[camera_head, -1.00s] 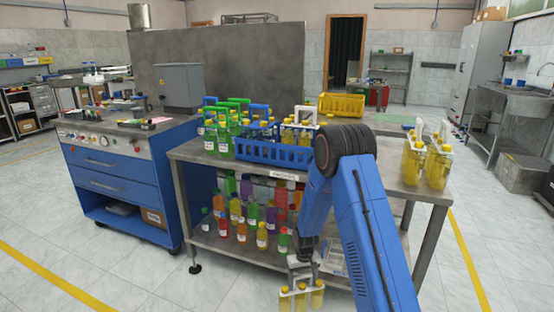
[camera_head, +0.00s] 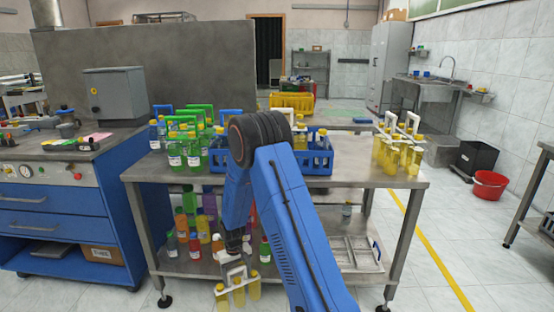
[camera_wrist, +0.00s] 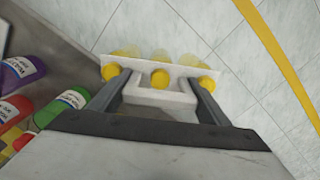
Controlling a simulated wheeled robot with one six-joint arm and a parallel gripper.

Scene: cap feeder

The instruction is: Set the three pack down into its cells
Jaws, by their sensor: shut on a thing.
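My gripper (camera_head: 233,262) is low in front of the table and is shut on the white handle of a three pack (camera_head: 238,290). The pack has three yellow-capped bottles in a row and hangs over the floor, clear of the table. In the wrist view the pack (camera_wrist: 160,77) sits between the two fingers (camera_wrist: 158,88), its yellow caps showing. A blue crate (camera_head: 318,162) stands on the table, partly hidden behind my arm. It holds yellow-capped bottles. Its cells cannot be made out from here.
Green bottle packs (camera_head: 186,150) stand left on the table (camera_head: 350,172); yellow packs (camera_head: 398,150) stand right. Loose coloured bottles (camera_head: 188,230) and a metal rack (camera_head: 355,252) are on the lower shelf. A yellow crate (camera_head: 292,103) is behind. A blue cabinet (camera_head: 60,215) is at left.

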